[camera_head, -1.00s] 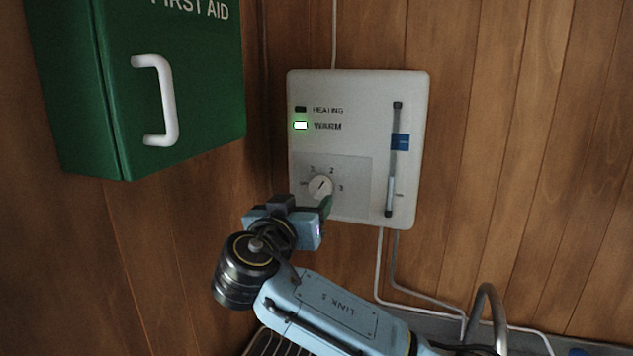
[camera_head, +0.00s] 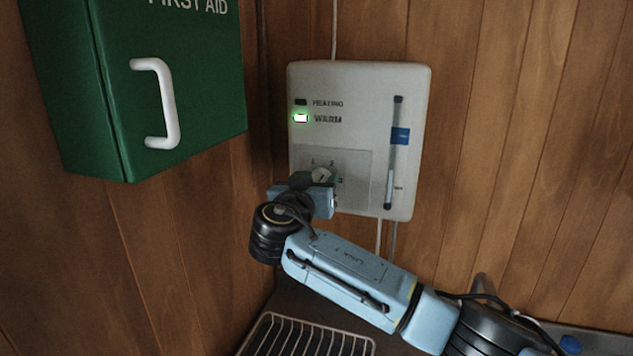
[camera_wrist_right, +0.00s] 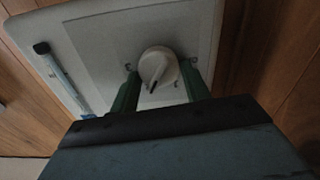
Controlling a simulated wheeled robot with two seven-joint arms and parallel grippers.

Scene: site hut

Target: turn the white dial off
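The white dial (camera_head: 321,176) sits on the lower part of a pale control panel (camera_head: 365,95) on the wooden wall. In the head view my right gripper (camera_head: 323,182) covers much of the dial and its scale. In the right wrist view the dial (camera_wrist_right: 157,68) shows clearly, with a dark pointer mark. My right gripper (camera_wrist_right: 160,90) is open, its two green fingers apart, one on each side of the dial's lower part. I cannot tell whether they touch it. My left gripper is not in view.
A green first aid box (camera_head: 150,80) with a white handle hangs at the left. A slider with a blue tab (camera_head: 400,136) is on the panel's right side. A wire rack (camera_head: 310,338) lies below. Thin pipes run under the panel.

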